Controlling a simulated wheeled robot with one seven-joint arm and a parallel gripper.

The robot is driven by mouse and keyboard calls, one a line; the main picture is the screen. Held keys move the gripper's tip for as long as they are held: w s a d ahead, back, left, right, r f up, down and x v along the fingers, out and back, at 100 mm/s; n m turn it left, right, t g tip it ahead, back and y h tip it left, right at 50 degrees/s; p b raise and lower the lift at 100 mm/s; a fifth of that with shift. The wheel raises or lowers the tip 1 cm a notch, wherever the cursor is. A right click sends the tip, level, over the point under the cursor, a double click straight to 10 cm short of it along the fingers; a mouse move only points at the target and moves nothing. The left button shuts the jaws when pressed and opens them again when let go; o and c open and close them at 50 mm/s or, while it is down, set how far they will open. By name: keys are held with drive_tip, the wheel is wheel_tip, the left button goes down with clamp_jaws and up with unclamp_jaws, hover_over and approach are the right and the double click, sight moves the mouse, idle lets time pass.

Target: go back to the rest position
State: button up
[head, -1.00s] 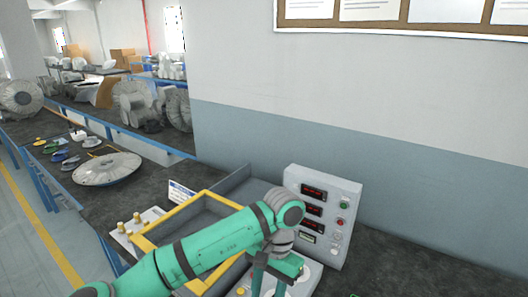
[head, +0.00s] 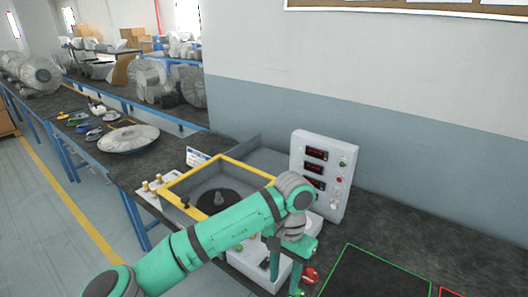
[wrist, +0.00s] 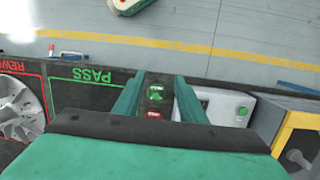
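My gripper (head: 286,272) shows in the head view at the end of my green arm, pointing down above the bench front, right of the yellow-rimmed box. In the wrist view its two green fingers (wrist: 158,92) stand apart with a clear gap and nothing held between them. A green button (wrist: 155,95) and a red button (wrist: 154,115) show below, through the gap. A red knob (head: 311,275) shows beside the gripper in the head view. My arm hides part of the box and the bench.
The yellow-rimmed box (head: 178,181) stands on the bench before a grey control panel (head: 343,190). A green-outlined area marked PASS (wrist: 72,98) is bare. A finned wheel (wrist: 15,115) lies in the red-outlined area. A round fan cover (head: 128,138) lies on the left bench.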

drive_tip(key=d+n+t+h, duration=0.4)
drive_tip(key=d+t+h, duration=0.75)
drive_tip(key=d, duration=1.75)
drive_tip(key=s+a+f+n+t+y, duration=0.3)
drive_tip(key=s+a+f+n+y, duration=0.25)
drive_tip(key=a, duration=0.45)
drive_tip(key=s+a+f+n+t+y, duration=0.2)
drive_tip(key=s+a+f+n+t, duration=0.15)
drive_tip(key=s+a+f, duration=0.5)
drive_tip(key=s+a+m+y, duration=0.3)
drive_tip(key=s+a+m, duration=0.2)
drive_tip(key=s+a, duration=1)
drive_tip(key=shift+s+a+r+g, duration=0.25)
drive_tip(key=shift+s+r+g, duration=0.1)
drive_tip(key=shift+s, duration=1.35)
